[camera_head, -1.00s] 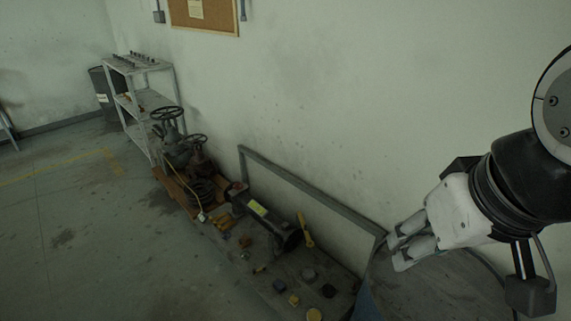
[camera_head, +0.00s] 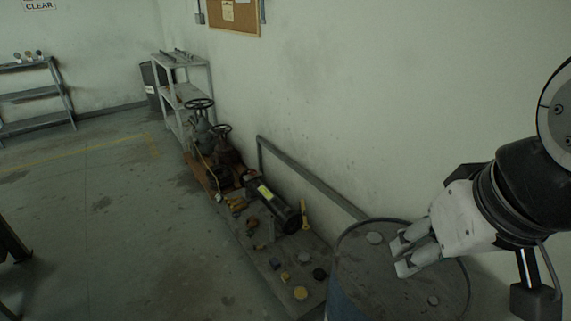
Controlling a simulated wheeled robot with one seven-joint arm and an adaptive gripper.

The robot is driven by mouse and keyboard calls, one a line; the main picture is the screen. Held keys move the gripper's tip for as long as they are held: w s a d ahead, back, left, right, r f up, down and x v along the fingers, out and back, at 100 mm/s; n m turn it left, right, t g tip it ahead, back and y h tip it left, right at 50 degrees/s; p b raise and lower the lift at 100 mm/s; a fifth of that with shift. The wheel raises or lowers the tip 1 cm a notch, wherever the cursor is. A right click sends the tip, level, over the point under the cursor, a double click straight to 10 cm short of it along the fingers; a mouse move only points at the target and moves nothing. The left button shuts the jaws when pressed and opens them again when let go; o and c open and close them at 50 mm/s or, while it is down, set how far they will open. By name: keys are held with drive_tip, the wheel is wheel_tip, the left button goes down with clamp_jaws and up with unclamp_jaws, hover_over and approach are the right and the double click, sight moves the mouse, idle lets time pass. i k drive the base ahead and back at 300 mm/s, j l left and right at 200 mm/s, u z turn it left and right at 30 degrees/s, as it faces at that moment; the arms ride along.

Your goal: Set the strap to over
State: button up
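I cannot make out a strap for certain. A thin pale cord (camera_head: 208,172) hangs in front of the valves, too small to tell what it is. My gripper (camera_head: 402,256) is at the right, over the top of a drum and far from the valves. Its two fingers look apart, with nothing between them.
The blue drum (camera_head: 352,270) stands below my gripper. A low platform (camera_head: 262,262) along the wall holds a dark cylinder with a yellow label (camera_head: 272,203) and several small parts. A grey shelf (camera_head: 186,92) stands behind the valves. The floor (camera_head: 130,240) at left is mostly clear.

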sight(305, 224)
drive_tip(key=j+z, duration=0.25)
drive_tip(key=j, duration=0.6)
drive_tip(key=j+z, duration=0.25)
drive_tip(key=j, duration=0.6)
drive_tip(key=i+j+u, duration=0.15)
drive_tip(key=i+j, duration=0.2)
drive_tip(key=i, duration=0.15)
drive_tip(key=i+j+u, duration=0.15)
drive_tip(key=i, duration=0.3)
drive_tip(key=i+j+u, duration=0.15)
drive_tip(key=i+j, duration=0.2)
drive_tip(key=i, duration=0.2)
drive_tip(key=i+j+u, duration=0.15)
drive_tip(key=i, duration=0.35)
